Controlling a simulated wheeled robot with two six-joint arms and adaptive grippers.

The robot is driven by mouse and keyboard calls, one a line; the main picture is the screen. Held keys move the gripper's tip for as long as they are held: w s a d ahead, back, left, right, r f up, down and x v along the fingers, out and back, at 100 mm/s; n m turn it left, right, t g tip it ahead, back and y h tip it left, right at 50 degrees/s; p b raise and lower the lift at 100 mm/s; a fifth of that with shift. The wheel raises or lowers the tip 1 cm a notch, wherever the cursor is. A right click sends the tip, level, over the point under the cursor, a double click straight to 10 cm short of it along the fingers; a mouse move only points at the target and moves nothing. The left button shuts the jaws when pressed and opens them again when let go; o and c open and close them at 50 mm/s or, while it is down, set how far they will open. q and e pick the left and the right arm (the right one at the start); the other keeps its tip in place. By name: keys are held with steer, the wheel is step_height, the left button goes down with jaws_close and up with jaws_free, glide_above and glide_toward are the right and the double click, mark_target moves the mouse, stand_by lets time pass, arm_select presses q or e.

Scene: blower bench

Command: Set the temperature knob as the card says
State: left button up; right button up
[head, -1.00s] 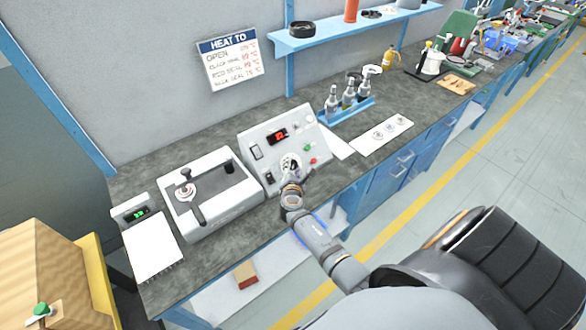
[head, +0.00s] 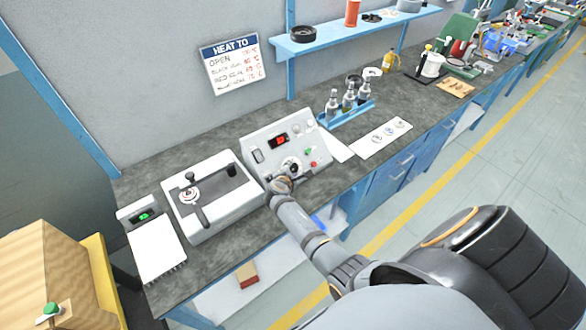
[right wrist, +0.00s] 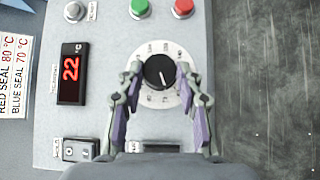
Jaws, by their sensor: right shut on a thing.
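The temperature knob (right wrist: 159,72) is a black round knob on a white dial plate on the heater's sloped grey panel. In the right wrist view my right gripper (right wrist: 160,75) has a finger on each side of it and is shut on it. In the head view my right gripper (head: 287,174) is at the panel's lower part and partly covers the dial. The red display (right wrist: 71,68) reads 22. The card (head: 232,64), headed HEAT TO, hangs on the wall. The right wrist view shows its lines RED SEAL 80 °C and BLUE SEAL 70 °C (right wrist: 14,75). My left gripper is out of view.
Near the knob are a green button (right wrist: 139,8), a red button (right wrist: 183,8) and a black switch (right wrist: 80,149). A white machine with a lever (head: 215,195) stands left of the heater. A blue rack with bottles (head: 345,112) stands to the right, behind white sheets.

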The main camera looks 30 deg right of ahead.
steer(key=m+g, duration=0.1)
steer(key=m+g+p, duration=0.1)
steer(key=m+g+y+p, duration=0.1)
steer(key=m, duration=0.1)
steer(key=shift+w+r, duration=0.25)
steer(key=shift+r, duration=0.1)
steer(key=shift+w+d+m+g+y+p, duration=0.1)
steer(key=shift+m+g+y+p, duration=0.1)
steer(key=shift+m+g+y, duration=0.4)
steer(key=shift+m+g+y+p, duration=0.15)
steer(key=shift+m+g, duration=0.25)
steer(key=shift+m, duration=0.5)
steer(key=o, duration=1.2)
steer(key=shift+r, duration=0.15)
steer(key=v, duration=1.1)
steer(key=shift+r, duration=0.4)
